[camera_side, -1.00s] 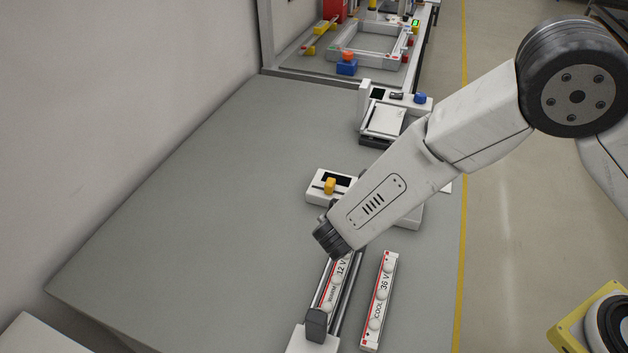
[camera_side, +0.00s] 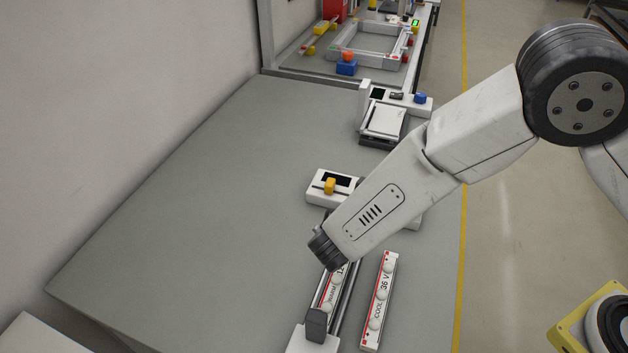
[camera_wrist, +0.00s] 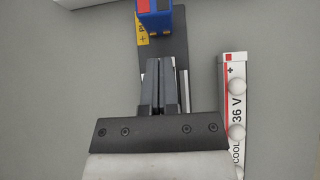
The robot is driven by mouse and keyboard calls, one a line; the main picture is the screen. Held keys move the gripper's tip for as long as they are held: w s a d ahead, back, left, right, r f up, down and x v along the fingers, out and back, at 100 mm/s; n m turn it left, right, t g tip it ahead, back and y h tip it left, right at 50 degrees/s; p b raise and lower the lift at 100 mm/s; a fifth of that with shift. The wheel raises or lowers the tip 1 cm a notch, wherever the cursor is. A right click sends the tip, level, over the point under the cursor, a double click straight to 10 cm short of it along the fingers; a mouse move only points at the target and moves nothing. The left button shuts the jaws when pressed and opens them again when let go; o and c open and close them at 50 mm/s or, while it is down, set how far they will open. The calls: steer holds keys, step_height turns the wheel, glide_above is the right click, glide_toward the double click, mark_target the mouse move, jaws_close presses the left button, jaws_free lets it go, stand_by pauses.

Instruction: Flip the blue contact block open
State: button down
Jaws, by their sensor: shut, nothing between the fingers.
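The blue contact block (camera_wrist: 155,20) is at the top of the wrist view, cut by the frame edge, with red and dark patches. It sits at a dark plate (camera_wrist: 176,45) with a yellow "+" label (camera_wrist: 142,40). My gripper (camera_wrist: 166,62) is shut and empty, its fingertips just below the block in the picture, with a small gap between them. Whether they differ in height I cannot tell. In the side view my arm hides the fingers and the blue block.
A white strip marked COOL 36 V (camera_side: 379,300) lies right of a railed holder (camera_side: 317,325) with a WARM strip (camera_side: 332,290). A white box with a yellow knob (camera_side: 330,186) stands behind my wrist. The grey table (camera_side: 200,220) is clear on the left.

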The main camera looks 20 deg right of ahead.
steer(key=v, duration=1)
steer(key=shift+s+a, duration=0.3)
steer(key=s+d+r+m+g+y, duration=0.1)
steer(key=s+d+m+g+y, duration=0.1)
steer(key=d+m, duration=1.1)
steer(key=s+d+r+m+g+y, duration=0.1)
steer(key=s+d+m+y, duration=0.3)
steer(key=d+m, duration=1)
steer(key=shift+r+g, duration=0.4)
steer(key=shift+r, duration=0.4)
